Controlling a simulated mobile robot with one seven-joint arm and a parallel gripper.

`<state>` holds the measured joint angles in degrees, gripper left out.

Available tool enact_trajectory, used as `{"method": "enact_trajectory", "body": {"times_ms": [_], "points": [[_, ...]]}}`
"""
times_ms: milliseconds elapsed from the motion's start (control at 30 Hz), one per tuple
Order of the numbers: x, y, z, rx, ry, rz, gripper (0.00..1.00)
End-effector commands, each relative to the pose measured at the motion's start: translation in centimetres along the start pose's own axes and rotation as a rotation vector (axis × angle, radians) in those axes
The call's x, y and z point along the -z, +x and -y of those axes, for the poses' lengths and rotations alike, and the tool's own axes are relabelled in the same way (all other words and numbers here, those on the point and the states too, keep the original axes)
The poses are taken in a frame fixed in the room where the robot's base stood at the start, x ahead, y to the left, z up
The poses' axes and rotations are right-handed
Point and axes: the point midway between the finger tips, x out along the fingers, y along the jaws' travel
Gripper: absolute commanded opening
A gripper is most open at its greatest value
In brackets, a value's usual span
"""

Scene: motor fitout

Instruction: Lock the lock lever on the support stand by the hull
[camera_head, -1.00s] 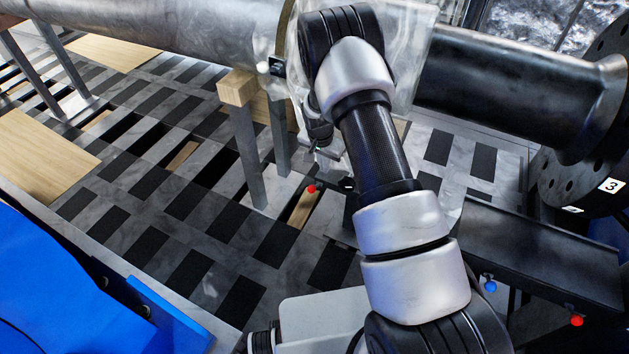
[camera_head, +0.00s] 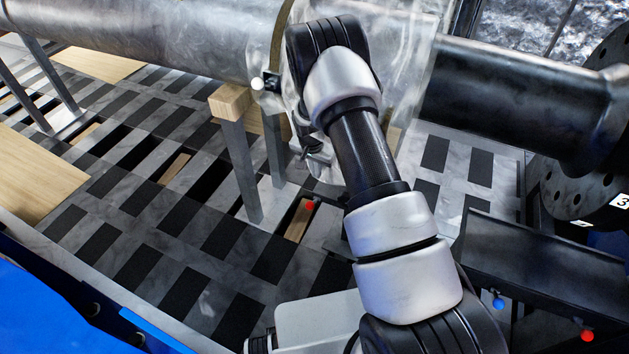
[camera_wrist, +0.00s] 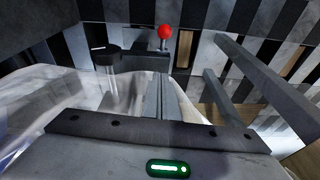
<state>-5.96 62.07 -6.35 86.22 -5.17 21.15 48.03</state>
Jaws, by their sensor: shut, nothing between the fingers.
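A lever with a red ball knob (camera_head: 310,205) stands low by the foot of the support stand (camera_head: 246,165), which has metal legs and a wooden block on top. The red knob (camera_wrist: 165,32) also shows at the top of the wrist view, on a thin stem by a dark bracket. My gripper (camera_head: 318,166) hangs above the knob, apart from it, and is partly hidden by my arm. In the wrist view its fingers (camera_wrist: 160,95) are together and empty, pointing toward the bracket. I cannot tell the lever's lock state.
A large grey cylinder (camera_head: 140,35) and a translucent shell (camera_head: 410,50) lie close above my gripper. A dark shaft (camera_head: 510,90) is at right. A blue knob (camera_head: 498,302) and another red knob (camera_head: 587,336) sit lower right. The slatted floor at left is open.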

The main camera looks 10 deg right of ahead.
Motion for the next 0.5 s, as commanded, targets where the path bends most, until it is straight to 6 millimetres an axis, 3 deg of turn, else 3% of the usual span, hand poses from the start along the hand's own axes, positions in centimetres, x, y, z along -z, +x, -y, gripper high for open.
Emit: {"method": "enact_trajectory", "body": {"times_ms": [400, 500], "points": [[-0.1, 8.9, -0.1, -0.002, 0.002, 0.002, 0.0], [-1.6, 9.1, 0.0, -0.002, -0.003, 0.003, 0.0]]}}
